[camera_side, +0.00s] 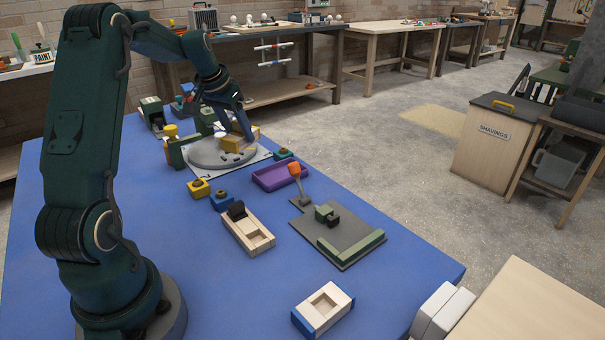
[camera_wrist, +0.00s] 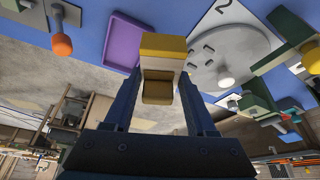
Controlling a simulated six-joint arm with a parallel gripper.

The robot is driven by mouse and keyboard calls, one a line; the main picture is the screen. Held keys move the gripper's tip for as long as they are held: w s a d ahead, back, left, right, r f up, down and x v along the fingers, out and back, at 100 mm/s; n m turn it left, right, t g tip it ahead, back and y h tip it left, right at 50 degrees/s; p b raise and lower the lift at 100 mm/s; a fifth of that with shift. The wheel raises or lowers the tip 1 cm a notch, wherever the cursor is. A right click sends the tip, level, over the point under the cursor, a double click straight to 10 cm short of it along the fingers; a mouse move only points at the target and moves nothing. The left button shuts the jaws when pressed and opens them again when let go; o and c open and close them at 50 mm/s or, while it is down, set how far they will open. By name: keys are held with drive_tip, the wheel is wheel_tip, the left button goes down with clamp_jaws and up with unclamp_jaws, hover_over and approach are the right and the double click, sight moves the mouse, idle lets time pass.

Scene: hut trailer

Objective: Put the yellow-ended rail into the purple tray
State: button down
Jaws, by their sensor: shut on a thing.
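My gripper (camera_wrist: 160,85) is shut on a blocky tan and yellow piece, the yellow-ended rail (camera_wrist: 162,47), which sits between the two blue fingers. In the side view my gripper (camera_side: 243,133) points down with the rail (camera_side: 235,144) at or just above the grey round plate (camera_side: 206,158); I cannot tell whether they touch. The purple tray (camera_side: 272,180) lies on the blue table to the right of the plate and looks empty.
An orange-topped peg (camera_side: 295,170) stands beside the tray, at the corner of a grey board (camera_side: 345,233) with green blocks. A yellow block (camera_side: 199,190) and a wooden box (camera_side: 240,231) are nearer. Green fixtures (camera_side: 176,152) stand left of the plate.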

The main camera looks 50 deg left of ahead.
drive_tip(key=w+d+f, duration=0.1)
drive_tip(key=w, duration=0.1)
drive_tip(key=w+d+f, duration=0.2)
drive_tip(key=w, duration=0.1)
drive_tip(key=w+d+f, duration=0.1)
drive_tip(key=w+f, duration=0.1)
drive_tip(key=shift+w+d+f, duration=0.1)
drive_tip(key=shift+w+d, duration=0.1)
drive_tip(key=shift+d, duration=0.15)
wheel_tip(320, 180, down, 4)
drive_tip(key=shift+r, duration=0.1)
drive_tip(key=shift+s+d+f, duration=0.1)
drive_tip(key=shift+s+f, duration=0.05)
drive_tip(key=shift+f, duration=0.15)
drive_tip(key=shift+c, duration=1)
unclamp_jaws()
drive_tip(key=shift+r, duration=0.15)
